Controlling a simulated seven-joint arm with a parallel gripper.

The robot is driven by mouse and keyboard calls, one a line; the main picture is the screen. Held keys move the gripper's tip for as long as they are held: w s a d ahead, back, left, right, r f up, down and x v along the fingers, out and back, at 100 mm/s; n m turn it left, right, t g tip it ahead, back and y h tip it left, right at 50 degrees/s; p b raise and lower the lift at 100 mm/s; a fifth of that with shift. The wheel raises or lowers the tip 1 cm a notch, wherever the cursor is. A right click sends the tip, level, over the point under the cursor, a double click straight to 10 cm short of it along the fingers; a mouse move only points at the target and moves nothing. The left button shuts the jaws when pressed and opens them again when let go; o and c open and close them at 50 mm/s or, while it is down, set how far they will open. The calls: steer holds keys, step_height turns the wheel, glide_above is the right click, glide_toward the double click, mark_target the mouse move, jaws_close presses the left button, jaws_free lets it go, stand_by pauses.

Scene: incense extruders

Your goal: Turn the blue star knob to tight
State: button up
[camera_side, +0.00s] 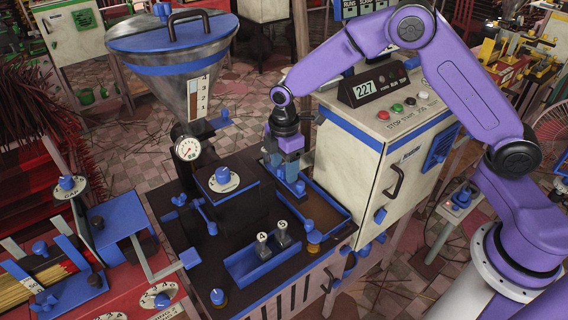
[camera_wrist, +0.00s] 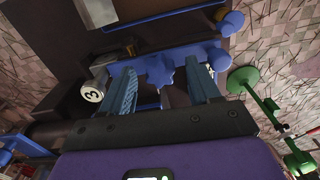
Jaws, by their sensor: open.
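In the wrist view a blue star-shaped knob (camera_wrist: 160,71) sits on a blue bar (camera_wrist: 127,68), between the two fingers of my gripper (camera_wrist: 162,82). The fingers are open, one on each side of the knob, with visible gaps; I cannot tell how far they reach around it. In the side view my gripper (camera_side: 287,172) points down at the back end of a blue-rimmed tray (camera_side: 333,217). There the knob is mostly hidden by the fingers. I cannot read any tight mark beside it.
A numbered plug (camera_wrist: 92,94) marked 3 is left of the fingers. Two numbered plugs (camera_side: 273,237) stand in a blue holder (camera_side: 240,266) in front. A black block with a dial knob (camera_side: 223,176) is to the left; the white control cabinet (camera_side: 350,150) stands close on the right.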

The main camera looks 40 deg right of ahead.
steer(key=c, duration=1)
steer(key=shift+c, duration=0.2)
steer(key=m, duration=0.4)
steer(key=shift+m, duration=0.3)
steer(key=m, duration=0.5)
steer(key=shift+m, duration=0.3)
steer(key=m, duration=1)
